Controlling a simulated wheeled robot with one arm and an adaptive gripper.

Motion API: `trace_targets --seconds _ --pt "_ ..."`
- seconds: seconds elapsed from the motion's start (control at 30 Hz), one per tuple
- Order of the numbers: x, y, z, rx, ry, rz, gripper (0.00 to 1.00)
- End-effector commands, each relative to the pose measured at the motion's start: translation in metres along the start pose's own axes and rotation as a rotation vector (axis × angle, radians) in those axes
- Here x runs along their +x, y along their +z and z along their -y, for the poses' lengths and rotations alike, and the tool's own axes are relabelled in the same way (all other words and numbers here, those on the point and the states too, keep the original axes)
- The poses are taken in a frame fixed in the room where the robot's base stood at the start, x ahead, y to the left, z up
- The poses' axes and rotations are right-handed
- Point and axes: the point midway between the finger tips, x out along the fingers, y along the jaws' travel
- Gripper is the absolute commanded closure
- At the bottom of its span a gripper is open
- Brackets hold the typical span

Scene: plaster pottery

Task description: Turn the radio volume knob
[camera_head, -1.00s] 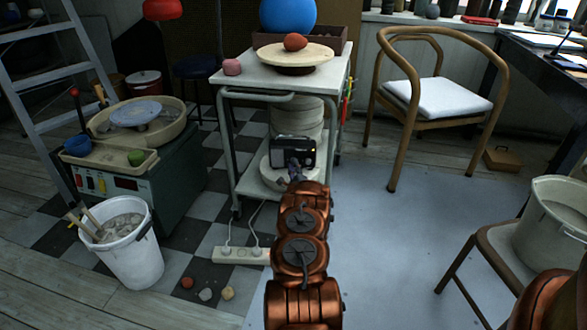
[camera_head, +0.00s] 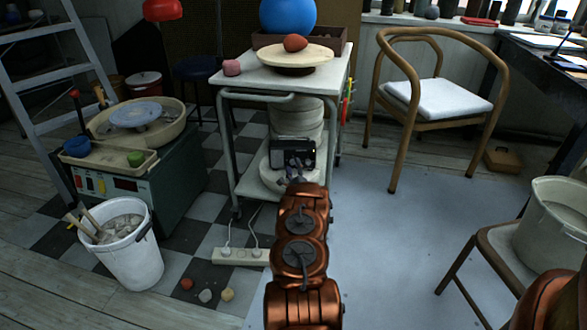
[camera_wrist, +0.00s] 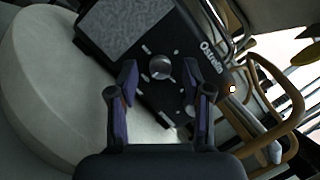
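The radio (camera_head: 292,153) is a small dark box with a grey panel, on the lower shelf of the trolley in the head view. In the wrist view the radio (camera_wrist: 118,28) looks tilted, with lettering on its face. My gripper (camera_wrist: 160,82) is open, with one finger to the left and one to the right of the knob. No contact with the knob shows. In the head view my gripper (camera_head: 296,172) is in front of the radio, and its fingers are hard to make out.
The radio stands on a pale round slab (camera_wrist: 40,90), with stacked white discs (camera_head: 297,118) behind it. The trolley (camera_head: 225,135) has a top shelf above and legs at the sides. A wooden chair (camera_head: 410,122) stands right. A power strip (camera_head: 240,256) lies on the floor.

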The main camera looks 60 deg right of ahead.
Motion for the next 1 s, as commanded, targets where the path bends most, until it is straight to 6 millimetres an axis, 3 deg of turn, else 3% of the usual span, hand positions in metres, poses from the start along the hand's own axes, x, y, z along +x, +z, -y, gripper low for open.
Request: trace_targets --seconds 0.27,0.47,1.0 --pt "-0.001 0.001 0.000 0.000 0.000 0.001 0.51" --pt "-0.013 0.000 0.001 0.000 -0.001 0.001 0.51" --pt "-0.084 -0.001 0.000 0.002 0.003 -0.004 0.51"
